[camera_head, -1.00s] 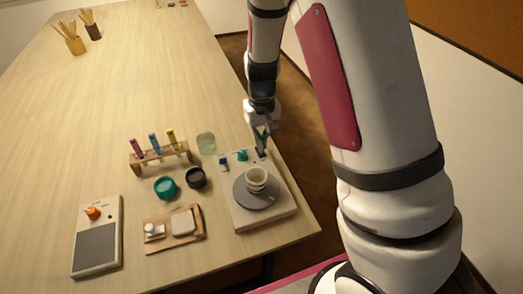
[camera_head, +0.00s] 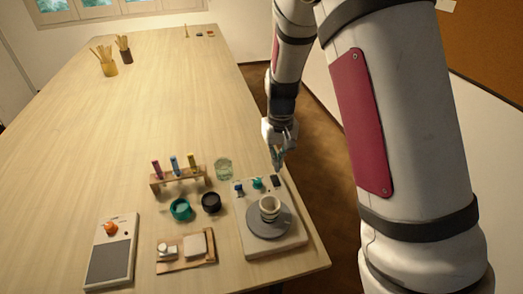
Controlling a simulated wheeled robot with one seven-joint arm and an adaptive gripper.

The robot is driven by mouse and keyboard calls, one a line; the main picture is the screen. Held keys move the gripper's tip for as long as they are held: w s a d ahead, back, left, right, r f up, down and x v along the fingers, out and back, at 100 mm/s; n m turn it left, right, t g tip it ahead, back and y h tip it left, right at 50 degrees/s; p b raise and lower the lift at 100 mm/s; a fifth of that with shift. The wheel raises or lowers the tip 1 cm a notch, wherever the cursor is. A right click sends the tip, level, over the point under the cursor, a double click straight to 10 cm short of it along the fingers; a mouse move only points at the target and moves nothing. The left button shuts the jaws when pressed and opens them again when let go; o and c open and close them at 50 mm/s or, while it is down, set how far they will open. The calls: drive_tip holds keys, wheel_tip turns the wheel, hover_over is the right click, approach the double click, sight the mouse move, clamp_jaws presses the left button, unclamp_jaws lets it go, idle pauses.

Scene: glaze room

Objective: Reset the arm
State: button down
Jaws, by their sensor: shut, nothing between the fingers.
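My gripper (camera_head: 277,160) hangs at the end of my arm over the table's right edge, pointing down. It is shut with nothing in it. It is just behind the flat grey-white device (camera_head: 283,241) with a round grey plate (camera_head: 254,220). A small cream cup (camera_head: 269,206) stands on that plate, apart from my gripper. The arm's large white link with a dark red panel fills the right of the view.
A rack (camera_head: 180,182) with coloured tubes, a glass jar (camera_head: 223,168), a teal bowl (camera_head: 180,209) and a black bowl (camera_head: 211,202) stand left of the device. A wooden tray (camera_head: 176,265) and a panel with an orange knob (camera_head: 110,228) lie nearer. The table's middle is clear.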

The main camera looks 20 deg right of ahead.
drive_tip(key=s+r+t+y, duration=0.1)
drive_tip(key=s+r+t, duration=0.1)
drive_tip(key=s+r, duration=0.7)
drive_tip(key=s+r+t, duration=0.2)
drive_tip(key=s+r, duration=0.4)
drive_tip(key=r, duration=0.7)
drive_tip(key=s+r+t+h, duration=0.1)
drive_tip(key=s+r, duration=0.1)
drive_tip(key=s, duration=0.6)
drive_tip(key=shift+s+r+t+b, duration=0.15)
drive_tip(key=shift+s+t+b, duration=0.15)
drive_tip(key=shift+s+b, duration=0.1)
drive_tip(key=shift+w, duration=0.15)
drive_tip(key=w+f+n+g, duration=0.2)
drive_tip(key=w+f+n, duration=0.3)
drive_tip(key=w, duration=0.3)
drive_tip(key=w+f+n+g+b, duration=0.1)
drive_tip(key=w+f+n, duration=0.5)
drive_tip(key=w, duration=0.3)
drive_tip(key=w+f+n+g+b, duration=0.1)
drive_tip(key=w+f+n+g, duration=0.1)
drive_tip(key=w+f+n, duration=0.3)
drive_tip(key=w+n, duration=0.2)
drive_tip(key=w, duration=0.1)
drive_tip(key=shift+w+f+g, duration=0.2)
drive_tip(key=shift+f+g, duration=0.1)
drive_tip(key=shift+f, duration=0.1)
